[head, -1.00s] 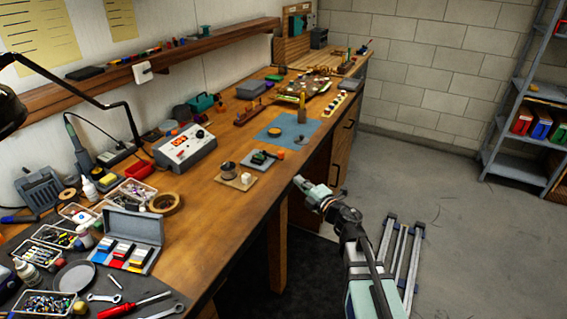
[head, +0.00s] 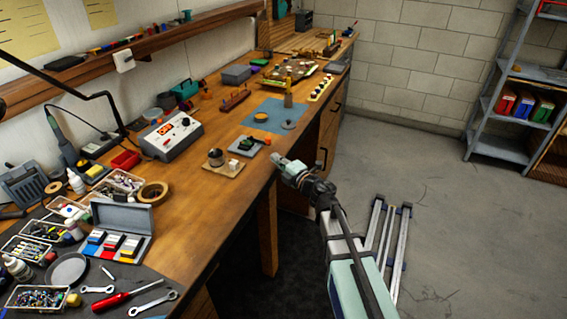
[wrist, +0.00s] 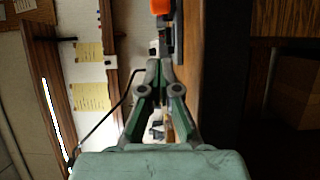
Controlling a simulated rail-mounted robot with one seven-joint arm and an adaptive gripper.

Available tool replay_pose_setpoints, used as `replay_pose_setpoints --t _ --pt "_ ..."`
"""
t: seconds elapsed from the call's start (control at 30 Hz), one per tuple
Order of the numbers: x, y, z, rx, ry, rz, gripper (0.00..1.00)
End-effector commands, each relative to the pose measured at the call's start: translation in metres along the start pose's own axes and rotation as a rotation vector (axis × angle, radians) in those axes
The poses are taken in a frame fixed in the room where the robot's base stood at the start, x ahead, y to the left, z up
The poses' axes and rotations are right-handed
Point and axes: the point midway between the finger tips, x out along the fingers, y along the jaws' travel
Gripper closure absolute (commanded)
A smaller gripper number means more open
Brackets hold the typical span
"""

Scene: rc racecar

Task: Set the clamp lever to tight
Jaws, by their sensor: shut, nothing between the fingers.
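My gripper (head: 278,160) is at the front edge of the workbench (head: 215,190), right of a small grey plate with a green and black piece (head: 247,145). I cannot tell whether this piece is the clamp, and no lever can be made out at this size. In the wrist view my gripper (wrist: 160,68) has its fingertips together with nothing between them. Beyond the fingertips there is an orange part (wrist: 161,6) and a dark grey part (wrist: 178,35); I cannot tell what they belong to.
A wooden board with a cup and white block (head: 222,170) lies left of the grey plate. A grey power unit (head: 170,135) stands farther left.

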Motion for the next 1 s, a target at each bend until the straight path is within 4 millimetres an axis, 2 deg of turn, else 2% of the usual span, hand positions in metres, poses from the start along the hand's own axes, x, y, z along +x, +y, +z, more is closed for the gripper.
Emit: replay_pose_setpoints --t 0.03,0.2,0.4,0.6,1.0 --pt "0.015 0.001 0.002 0.000 0.002 0.000 1.00" --pt "0.049 0.001 0.002 0.001 0.001 0.000 1.00" --pt "0.069 0.002 0.022 0.000 -0.001 0.000 1.00" --pt "0.075 0.001 0.029 0.000 0.000 0.000 1.00" --pt "0.076 0.000 0.026 0.000 0.009 0.000 1.00"
